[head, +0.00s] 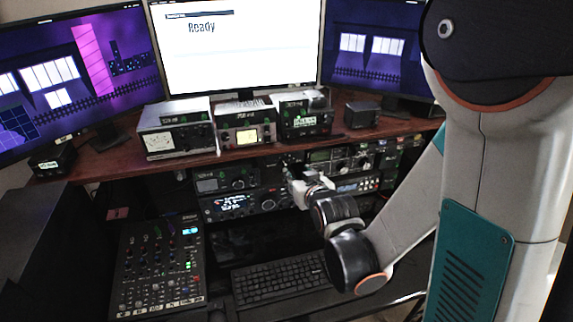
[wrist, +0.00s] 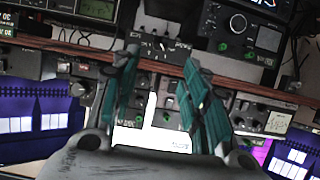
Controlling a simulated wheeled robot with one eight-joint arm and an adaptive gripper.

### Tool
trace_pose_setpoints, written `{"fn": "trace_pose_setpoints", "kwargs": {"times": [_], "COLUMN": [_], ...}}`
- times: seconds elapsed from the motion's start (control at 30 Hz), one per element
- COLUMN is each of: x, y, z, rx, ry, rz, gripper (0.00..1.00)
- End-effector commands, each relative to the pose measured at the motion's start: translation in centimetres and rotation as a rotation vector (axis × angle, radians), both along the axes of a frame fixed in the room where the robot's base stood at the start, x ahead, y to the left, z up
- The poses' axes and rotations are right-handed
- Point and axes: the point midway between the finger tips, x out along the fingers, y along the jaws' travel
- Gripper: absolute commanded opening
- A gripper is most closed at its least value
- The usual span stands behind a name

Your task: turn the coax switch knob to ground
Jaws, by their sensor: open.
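My gripper (head: 297,178) reaches to the radio gear under the wooden shelf in the head view. In the wrist view its two teal fingers (wrist: 163,56) are spread apart, with nothing visibly held between them. A small dark panel (wrist: 158,44) with pale markings lies just beyond and between the fingertips, under the shelf edge. It looks like the coax switch, but its label and knob position are too small to read. In the head view a small dark unit (head: 291,160) sits just above the gripper, partly hidden by it. I cannot tell whether the fingers touch the knob.
The wooden shelf (head: 110,162) carries several meter boxes, including a large one (head: 176,130). A radio with a lit display (head: 235,204) is left of my gripper. A mixer (head: 158,270) and keyboard (head: 280,281) lie on the desk below. Monitors (head: 236,50) stand behind.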

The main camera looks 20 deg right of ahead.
Motion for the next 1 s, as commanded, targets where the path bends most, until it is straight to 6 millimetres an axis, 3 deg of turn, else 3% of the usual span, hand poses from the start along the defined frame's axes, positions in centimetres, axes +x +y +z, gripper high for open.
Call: {"fn": "trace_pose_setpoints", "kwargs": {"times": [0.3, 0.5, 0.7, 1.0], "x": [5.9, 8.8, 10.3, 10.5], "y": [0.0, 0.0, 0.0, 0.0], "z": [-2.6, -3.7, -4.3, -4.3], "rx": [0.0, 0.0, 0.0, 0.0], "ry": [0.0, 0.0, 0.001, 0.001], "rz": [0.0, 0.0, 0.0, 0.0], "gripper": [0.41, 0.41, 0.41, 0.41]}}
